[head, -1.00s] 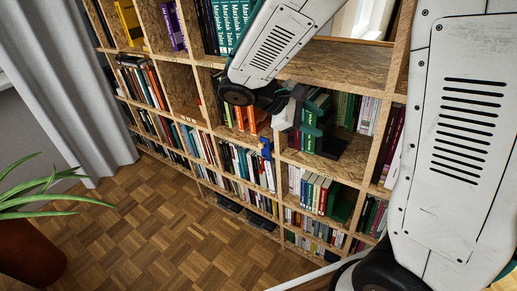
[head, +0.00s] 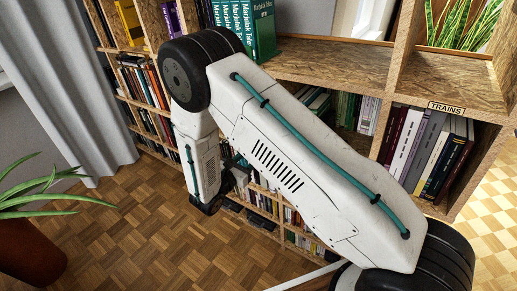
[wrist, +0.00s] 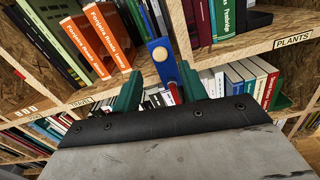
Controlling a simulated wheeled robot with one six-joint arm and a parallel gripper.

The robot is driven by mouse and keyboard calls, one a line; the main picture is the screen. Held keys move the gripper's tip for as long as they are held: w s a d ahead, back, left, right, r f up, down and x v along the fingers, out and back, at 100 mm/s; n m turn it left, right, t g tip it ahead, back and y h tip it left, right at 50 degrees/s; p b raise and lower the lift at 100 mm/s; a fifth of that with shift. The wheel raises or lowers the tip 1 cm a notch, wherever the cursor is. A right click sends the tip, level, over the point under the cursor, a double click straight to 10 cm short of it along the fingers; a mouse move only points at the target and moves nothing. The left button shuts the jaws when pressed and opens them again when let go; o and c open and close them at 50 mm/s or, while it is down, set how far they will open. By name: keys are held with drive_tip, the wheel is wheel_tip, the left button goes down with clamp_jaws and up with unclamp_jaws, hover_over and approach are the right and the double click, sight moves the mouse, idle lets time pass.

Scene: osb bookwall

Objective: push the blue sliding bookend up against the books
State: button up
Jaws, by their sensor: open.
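My gripper (wrist: 158,84) has two teal fingers, spread apart and empty. The bookend appears between them in the picture, beyond the tips; contact cannot be told. In the head view my arm hides the bookend and most of the gripper.
A shelf board edge with a PLANTS label (wrist: 293,42) lies at right. A lower row of books (wrist: 240,78) is below the gripper. Books under a TRAINS label (head: 445,106) stand to the right of my arm. The parquet floor (head: 130,225) is open at left.

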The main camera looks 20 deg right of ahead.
drive_tip(key=x, duration=0.6)
